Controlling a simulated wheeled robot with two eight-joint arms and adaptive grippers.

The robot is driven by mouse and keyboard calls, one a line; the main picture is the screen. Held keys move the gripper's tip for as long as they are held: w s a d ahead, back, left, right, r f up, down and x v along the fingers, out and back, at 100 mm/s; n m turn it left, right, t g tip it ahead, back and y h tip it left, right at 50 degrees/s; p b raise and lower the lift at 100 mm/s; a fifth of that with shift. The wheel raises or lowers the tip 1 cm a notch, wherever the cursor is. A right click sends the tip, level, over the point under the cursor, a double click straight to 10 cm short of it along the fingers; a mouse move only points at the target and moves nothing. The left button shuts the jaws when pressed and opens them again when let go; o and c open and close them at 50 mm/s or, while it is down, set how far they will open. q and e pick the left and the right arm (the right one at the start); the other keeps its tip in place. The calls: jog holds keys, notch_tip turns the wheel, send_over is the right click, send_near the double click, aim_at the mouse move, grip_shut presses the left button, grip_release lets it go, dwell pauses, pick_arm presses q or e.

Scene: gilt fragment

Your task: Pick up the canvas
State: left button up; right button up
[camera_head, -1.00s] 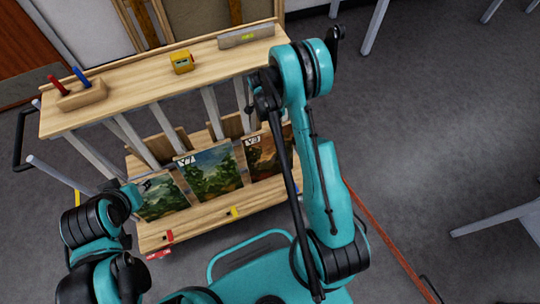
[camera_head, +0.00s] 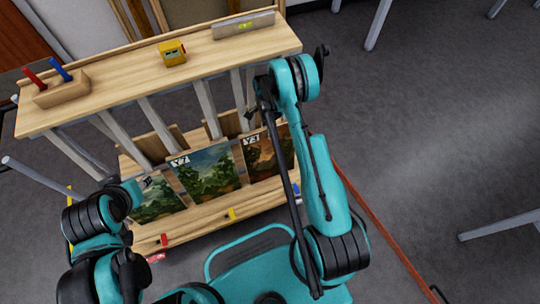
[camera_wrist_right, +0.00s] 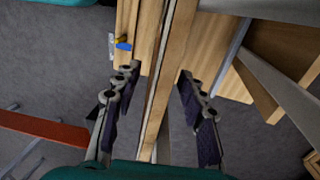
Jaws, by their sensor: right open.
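Three painted canvases lean in a row on the lower shelf of a wooden rack. The left canvas (camera_head: 158,200) is partly hidden by my left arm. The middle canvas (camera_head: 208,172) has a white label and a green landscape. The right canvas (camera_head: 260,158) is brown-orange with a label like "Y3", partly covered by my right arm. My right gripper (camera_wrist_right: 157,80) is open; its fingers stand on both sides of a thin upright wooden edge, seen end-on, which may be the right canvas. I cannot tell whether they touch it. My left gripper cannot be made out.
The rack's upper shelf (camera_head: 120,85) holds a block with red and blue pegs (camera_head: 60,92), a yellow box (camera_head: 172,51) and a grey level (camera_head: 243,26). Slanted grey slats stand between the shelves. Red and yellow clips sit on the lower front edge.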

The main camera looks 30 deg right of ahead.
jog(key=f+b, duration=0.1)
jog(key=f, duration=0.3)
jog(key=shift+s+b, duration=0.2)
jog(key=shift+b, duration=0.15)
jog(key=shift+r, duration=0.1)
grip_shut()
